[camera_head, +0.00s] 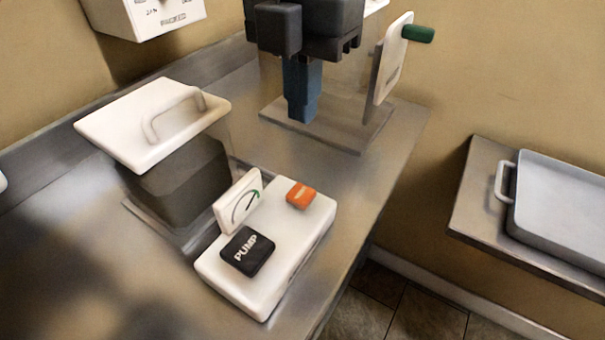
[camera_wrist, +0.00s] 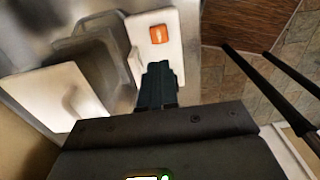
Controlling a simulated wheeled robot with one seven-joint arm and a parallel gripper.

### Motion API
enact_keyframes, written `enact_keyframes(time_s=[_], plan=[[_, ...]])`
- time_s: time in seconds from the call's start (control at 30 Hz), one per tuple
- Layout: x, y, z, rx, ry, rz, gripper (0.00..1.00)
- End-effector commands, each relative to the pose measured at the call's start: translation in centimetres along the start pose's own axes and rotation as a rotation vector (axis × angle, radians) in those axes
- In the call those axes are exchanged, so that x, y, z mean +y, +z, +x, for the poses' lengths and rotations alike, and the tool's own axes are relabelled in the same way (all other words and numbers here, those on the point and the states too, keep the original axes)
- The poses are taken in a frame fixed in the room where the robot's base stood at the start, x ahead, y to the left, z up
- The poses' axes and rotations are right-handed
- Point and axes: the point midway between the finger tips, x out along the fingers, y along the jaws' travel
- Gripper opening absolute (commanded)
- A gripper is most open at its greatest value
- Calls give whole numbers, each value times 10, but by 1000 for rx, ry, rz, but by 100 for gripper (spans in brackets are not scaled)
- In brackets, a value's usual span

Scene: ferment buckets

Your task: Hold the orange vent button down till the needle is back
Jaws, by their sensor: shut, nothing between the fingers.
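The orange vent button (camera_head: 300,195) sits on the far end of a white pump box (camera_head: 290,250) on the counter. It looks unpressed, with nothing touching it, and also shows in the wrist view (camera_wrist: 159,34). A small upright gauge (camera_head: 238,200) with a green arc and a dark needle stands on the box's left edge; the needle's exact reading is too small to tell. My gripper (camera_head: 301,117) is shut and empty, pointing down beyond the box, apart from the button. In the wrist view its blue fingertips (camera_wrist: 159,66) appear just below the button.
A black PUMP button (camera_head: 247,251) sits at the box's near end. A dark bucket with a white handled lid (camera_head: 150,120) stands left of the box. Behind is a stand with a white panel and green handle (camera_head: 417,34). A grey tray (camera_head: 565,205) lies on a separate shelf at right.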

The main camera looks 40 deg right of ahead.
Motion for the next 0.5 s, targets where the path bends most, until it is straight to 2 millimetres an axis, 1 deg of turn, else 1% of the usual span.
enact_keyframes(time_s=[0.3, 0.5], plan=[[-1, 0, 61, -1, -3, -1, 0], [-1, 0, 97, 0, -3, -1, 0]])
